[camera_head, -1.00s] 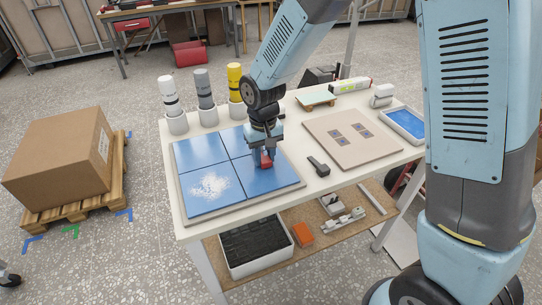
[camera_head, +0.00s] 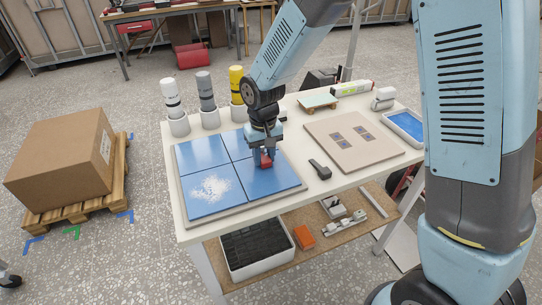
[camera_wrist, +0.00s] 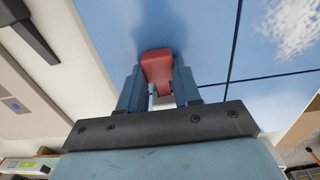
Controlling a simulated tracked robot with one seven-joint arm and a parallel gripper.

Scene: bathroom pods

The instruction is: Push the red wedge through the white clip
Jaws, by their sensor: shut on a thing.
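The red wedge (camera_head: 265,163) is between the fingers of my gripper (camera_head: 264,157), over the right part of the blue tiled panel. In the wrist view the red wedge (camera_wrist: 158,66) sticks out past the fingertips of my gripper (camera_wrist: 158,90), which is shut on it. A small pale piece (camera_wrist: 162,101) shows between the fingers below the wedge; it may be the white clip, but I cannot tell. Whether the wedge touches the tiles is hidden.
The blue tile panel (camera_head: 208,153) has a white powdery patch (camera_head: 211,189) on its near left tile. A dark hand tool (camera_head: 320,169) lies to the right, beside a beige board (camera_head: 350,150). Three bottles (camera_head: 206,91) stand along the back left edge.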

